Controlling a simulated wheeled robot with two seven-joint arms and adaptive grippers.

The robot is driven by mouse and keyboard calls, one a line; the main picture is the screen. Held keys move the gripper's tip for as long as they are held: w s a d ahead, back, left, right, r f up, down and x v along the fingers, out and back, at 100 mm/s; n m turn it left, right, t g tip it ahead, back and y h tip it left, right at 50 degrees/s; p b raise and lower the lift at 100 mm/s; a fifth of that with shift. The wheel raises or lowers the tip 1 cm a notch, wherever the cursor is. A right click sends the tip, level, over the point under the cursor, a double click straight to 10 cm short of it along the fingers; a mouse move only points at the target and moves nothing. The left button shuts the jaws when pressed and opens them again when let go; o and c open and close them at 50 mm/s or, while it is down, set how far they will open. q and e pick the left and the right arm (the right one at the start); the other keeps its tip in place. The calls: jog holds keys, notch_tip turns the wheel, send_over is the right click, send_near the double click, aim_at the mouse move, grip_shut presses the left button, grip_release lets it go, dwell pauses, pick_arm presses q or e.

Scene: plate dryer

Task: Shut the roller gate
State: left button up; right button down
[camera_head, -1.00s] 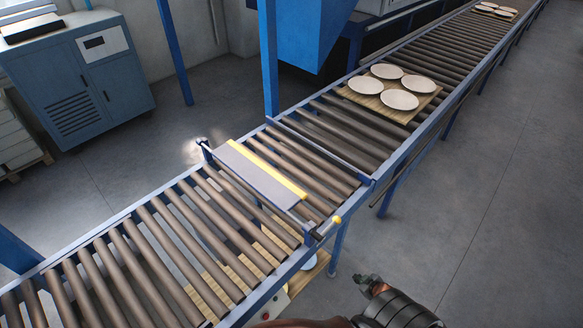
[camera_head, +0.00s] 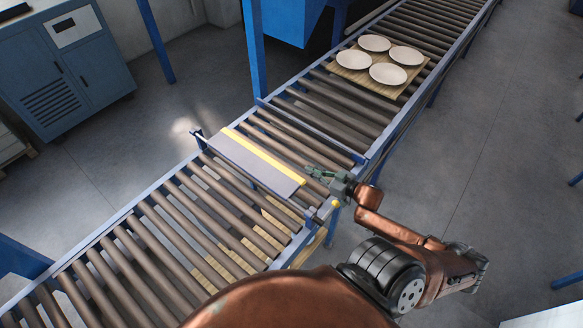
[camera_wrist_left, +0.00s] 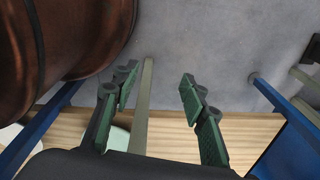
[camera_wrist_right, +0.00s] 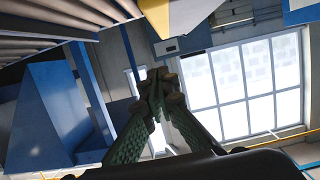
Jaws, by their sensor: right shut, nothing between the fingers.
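The roller gate (camera_head: 252,166), a grey panel with a yellow edge, lies across the conveyor, held at both side rails. My right gripper (camera_head: 311,172) is shut and empty, just beyond the panel's near right corner, over the rollers. Whether it touches the panel I cannot tell. The right wrist view shows its fingers (camera_wrist_right: 160,85) meeting at the tips. My left gripper is outside the head view; its fingers (camera_wrist_left: 157,95) are apart and empty in the left wrist view, above a wooden board (camera_wrist_left: 170,128).
The conveyor's rollers (camera_head: 190,222) run diagonally between blue rails. A wooden board (camera_head: 347,75) with several plates (camera_head: 388,74) rests farther up the line. A blue post (camera_head: 254,50) stands beside the far rail. The grey floor (camera_head: 490,130) at the right is open.

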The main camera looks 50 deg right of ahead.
jog(key=p, duration=0.1)
send_over(292, 171)
notch_tip(292, 171, down, 2)
jog(key=shift+f, duration=0.1)
notch_tip(292, 171, down, 3)
jog(key=shift+r, duration=0.1)
jog(key=shift+f+p, duration=0.3)
jog(key=shift+f, duration=0.45)
pick_arm(q)
jog(key=shift+w+r, duration=0.45)
jog(key=shift+r, duration=0.35)
pick_arm(e)
jog(key=shift+s, duration=0.1)
